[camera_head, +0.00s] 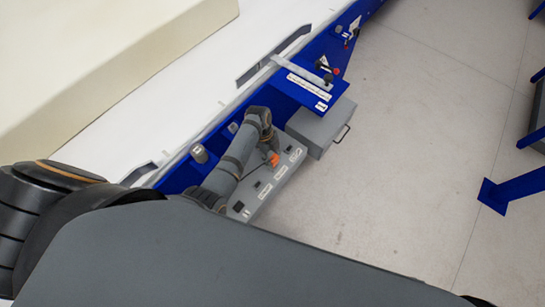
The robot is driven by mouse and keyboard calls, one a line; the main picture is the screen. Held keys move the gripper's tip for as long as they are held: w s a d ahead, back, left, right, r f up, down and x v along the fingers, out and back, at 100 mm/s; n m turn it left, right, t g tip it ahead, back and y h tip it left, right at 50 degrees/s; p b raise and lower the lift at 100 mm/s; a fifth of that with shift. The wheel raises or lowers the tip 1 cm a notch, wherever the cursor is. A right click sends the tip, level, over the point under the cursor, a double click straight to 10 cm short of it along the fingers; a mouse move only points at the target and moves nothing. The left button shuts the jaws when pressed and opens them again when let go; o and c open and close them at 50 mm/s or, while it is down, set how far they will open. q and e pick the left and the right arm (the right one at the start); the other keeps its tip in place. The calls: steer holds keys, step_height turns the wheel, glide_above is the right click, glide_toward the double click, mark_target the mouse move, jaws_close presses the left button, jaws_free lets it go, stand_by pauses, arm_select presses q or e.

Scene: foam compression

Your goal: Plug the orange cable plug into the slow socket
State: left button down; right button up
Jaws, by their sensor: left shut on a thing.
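The orange cable plug (274,159) is a small orange piece at the upper part of a grey socket panel (252,196). My left gripper (270,153) is shut on the plug, right over the panel. The panel carries dark sockets and white labels, too small to read, so I cannot tell which socket is the slow one. I also cannot tell whether the plug is in a socket or just above one. My left arm hides the panel's left side. My right gripper is not in view.
A grey drawer box (322,128) with a handle sits beside the panel under a blue plate (312,92). A blue rail runs behind, beside a white surface (150,110) with a large cream block (95,55). The grey floor (410,150) at right is clear up to blue frames (510,190).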

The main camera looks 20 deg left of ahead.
mark_target(274, 158)
arm_select(q)
steer(key=shift+f, duration=0.15)
stand_by(0.3)
steer(key=shift+a+b+x, duration=0.2)
steer(key=shift+b+x, duration=0.45)
steer(key=shift+x, duration=0.25)
steer(key=c, duration=0.8)
jaws_free()
steer(key=shift+w+f, duration=0.1)
steer(key=shift+p+v, duration=0.8)
steer(key=shift+p, duration=0.15)
steer(key=shift+d+r+p, duration=0.15)
steer(key=shift+r+p, duration=2.2)
steer(key=shift+p, duration=0.25)
